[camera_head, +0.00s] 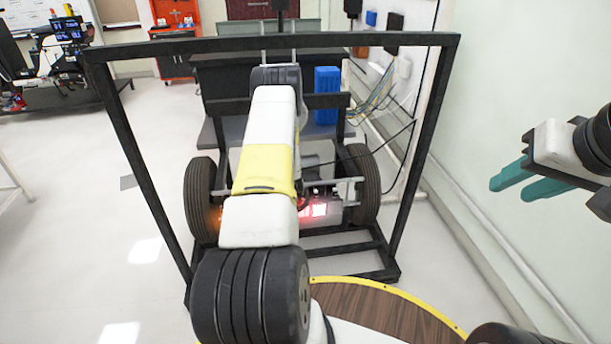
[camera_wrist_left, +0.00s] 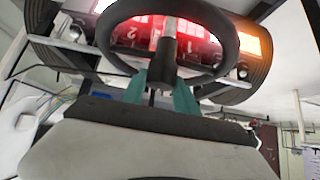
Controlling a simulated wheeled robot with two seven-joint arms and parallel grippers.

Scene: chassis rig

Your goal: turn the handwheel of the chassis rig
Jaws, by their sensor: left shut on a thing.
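The black handwheel (camera_wrist_left: 229,42) fills the top of the left wrist view, with a dark hub and spoke at its middle. Exactly how the fingertips meet the rim is partly hidden. In the head view, my left arm covers the handwheel and left gripper. The chassis rig (camera_head: 362,185) stands ahead with black tyres and red-lit parts. My right gripper (camera_head: 508,190) is empty and open at the far right, away from the rig.
A black upright frame (camera_head: 420,150) surrounds the rig. A brown, yellow-edged round surface (camera_head: 375,308) lies in front. A white wall (camera_head: 480,110) stands on the right, with cables beside the rig.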

